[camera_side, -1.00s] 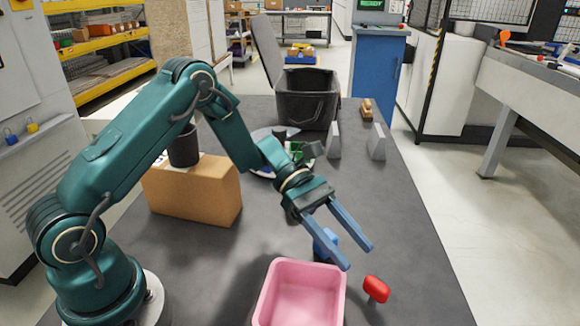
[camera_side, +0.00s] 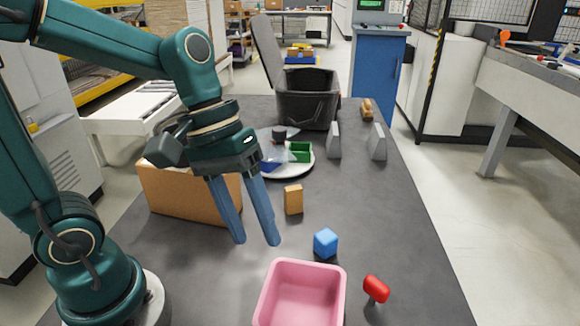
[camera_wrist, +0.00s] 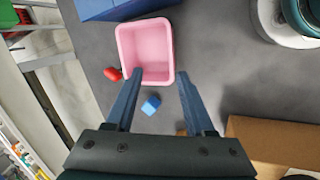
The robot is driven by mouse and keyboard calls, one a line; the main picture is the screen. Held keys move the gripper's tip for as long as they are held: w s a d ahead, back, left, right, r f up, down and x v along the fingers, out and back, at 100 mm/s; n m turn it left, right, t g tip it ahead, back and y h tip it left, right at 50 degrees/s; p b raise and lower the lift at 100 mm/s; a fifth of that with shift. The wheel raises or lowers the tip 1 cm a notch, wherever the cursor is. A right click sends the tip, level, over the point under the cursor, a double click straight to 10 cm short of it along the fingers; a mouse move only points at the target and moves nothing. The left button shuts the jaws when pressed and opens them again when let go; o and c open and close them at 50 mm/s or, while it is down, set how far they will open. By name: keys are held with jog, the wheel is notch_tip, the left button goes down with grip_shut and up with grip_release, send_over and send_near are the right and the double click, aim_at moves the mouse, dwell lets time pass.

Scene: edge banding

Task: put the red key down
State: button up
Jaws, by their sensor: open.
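The red key (camera_side: 376,289) rests on the dark table just right of the pink bin (camera_side: 301,294) in the side view. In the wrist view the red key (camera_wrist: 113,74) lies at the left side of the pink bin (camera_wrist: 146,50). My gripper (camera_side: 258,242) is open and empty above the table, to the left of the key and behind the bin. Its two blue fingers also show apart in the wrist view (camera_wrist: 157,78), with nothing between them that they grip.
A blue cube (camera_side: 326,243) and a small tan block (camera_side: 293,199) stand on the table. A cardboard box (camera_side: 190,190), a turntable with coloured trays (camera_side: 290,171), two grey wedges (camera_side: 334,141) and a black bin (camera_side: 307,98) are farther back. The right side is clear.

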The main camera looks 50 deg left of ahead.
jog(key=s+a+r+m+t+y, duration=0.1)
jog(key=s+a+m+t+y, duration=0.2)
jog(key=a+m+t+y, duration=0.1)
jog(key=shift+a+r+m+t, duration=0.3)
jog(key=shift+a+m, duration=0.3)
jog(key=shift+a, duration=0.2)
jog(key=shift+s, duration=0.1)
dwell(0.5)
